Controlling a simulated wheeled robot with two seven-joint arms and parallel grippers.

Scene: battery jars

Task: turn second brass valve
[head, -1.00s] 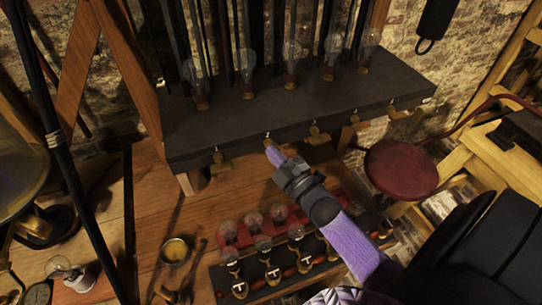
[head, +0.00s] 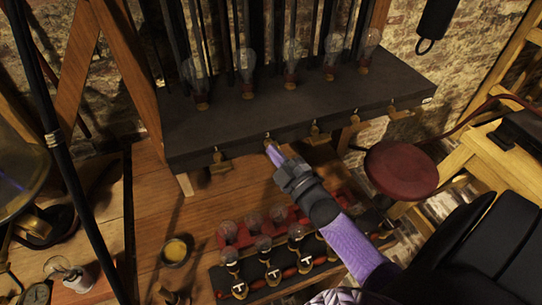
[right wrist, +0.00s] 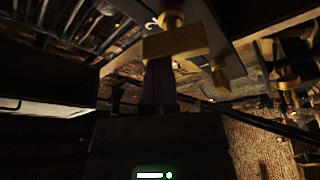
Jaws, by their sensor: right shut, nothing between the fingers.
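Several brass valves hang along the front edge of the dark shelf (head: 300,105). The first from the left (head: 218,160) is in plain sight with its crossbar handle. The second valve (head: 267,138) is mostly hidden behind the tip of my right gripper (head: 272,152). The third valve (head: 315,131) is clear to the right. In the right wrist view a brass valve with a wide crossbar (right wrist: 175,42) is close above the dark fingers (right wrist: 160,85). My right gripper is shut and empty, its tip at the handle; I cannot tell whether they touch. My left gripper is not in view.
Glass bulbs (head: 292,72) stand on the shelf. Below, a tray (head: 222,285) holds more bulbs and brass fittings. A small bowl (head: 176,251) is on the wooden bench (head: 160,205). A red round stool (head: 400,170) stands at right.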

